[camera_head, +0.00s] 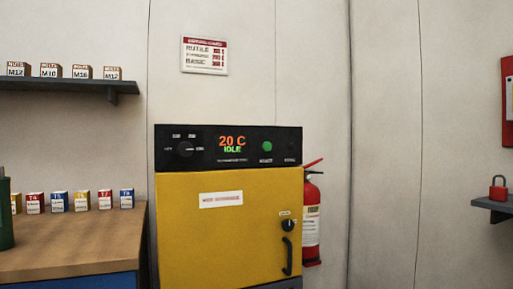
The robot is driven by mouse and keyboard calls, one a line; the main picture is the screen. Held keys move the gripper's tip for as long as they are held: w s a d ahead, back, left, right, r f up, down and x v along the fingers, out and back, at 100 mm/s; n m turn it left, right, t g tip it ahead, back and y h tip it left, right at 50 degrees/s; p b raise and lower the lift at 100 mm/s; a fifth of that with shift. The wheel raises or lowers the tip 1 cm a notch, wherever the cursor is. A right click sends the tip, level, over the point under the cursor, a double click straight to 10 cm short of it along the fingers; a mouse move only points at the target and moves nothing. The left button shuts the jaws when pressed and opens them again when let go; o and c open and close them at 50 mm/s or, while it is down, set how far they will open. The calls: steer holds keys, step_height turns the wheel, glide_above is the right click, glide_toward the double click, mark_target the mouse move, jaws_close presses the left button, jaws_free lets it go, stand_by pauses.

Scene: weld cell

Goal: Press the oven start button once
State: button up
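The yellow oven (215,235) stands in the middle of the head view with its door shut. Its black control panel (215,160) runs along the top. The display (232,143) reads "20 C" in orange and "IDLE" in green. A round green button (267,146) sits right of the display, with a small label under it that is too small to read surely. A dark dial (185,149) is at the panel's left. A black latch knob (288,226) and a vertical handle (287,256) are on the door's right side. My gripper is not in view.
A wooden bench (75,245) with several small labelled boxes and a green bottle (5,212) stands left of the oven. A shelf (60,85) with boxes hangs above. A fire extinguisher (311,220) is close at the oven's right. A red padlock (498,189) sits on a ledge far right.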

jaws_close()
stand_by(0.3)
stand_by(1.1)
